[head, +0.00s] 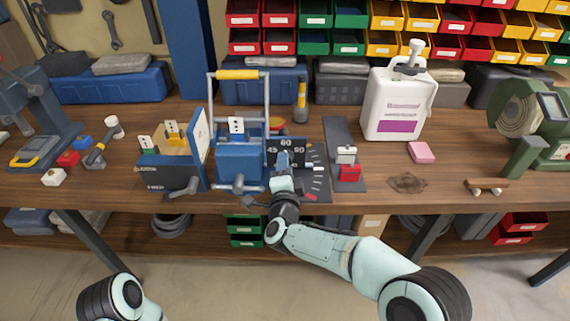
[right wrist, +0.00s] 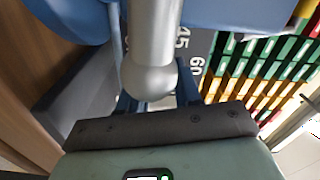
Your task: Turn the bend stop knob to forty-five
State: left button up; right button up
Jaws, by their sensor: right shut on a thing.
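My right gripper (head: 284,163) is at the front of this plate, shut on the bend stop knob. The knob is hidden by the fingers, so its pointing cannot be read. In the right wrist view the plate (right wrist: 196,62) shows 45 and 60 behind a silver bar with a rounded end (right wrist: 150,75), which covers the space between my blue fingers. My left gripper is out of view.
A silver handle (head: 240,185) sticks out at the machine's front, close to my right gripper. A wooden-walled blue box (head: 172,165) stands left. A grey strip with a red block (head: 349,173) lies right. A white jug (head: 394,105) stands behind; the front right bench is mostly clear.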

jog(key=n+p, duration=0.2)
jog(key=n, duration=0.4)
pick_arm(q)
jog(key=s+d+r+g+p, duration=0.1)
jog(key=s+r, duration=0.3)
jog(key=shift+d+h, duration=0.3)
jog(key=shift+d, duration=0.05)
pick_arm(e)
jog(key=shift+f+n, duration=0.1)
jog(key=shift+n, duration=1.2)
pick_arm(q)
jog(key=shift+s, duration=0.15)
pick_arm(e)
jog(key=shift+n, duration=0.3)
jog(key=o, duration=1)
jog(key=shift+o, duration=0.2)
jog(key=s, duration=1.3)
jog(key=shift+s, duration=0.25)
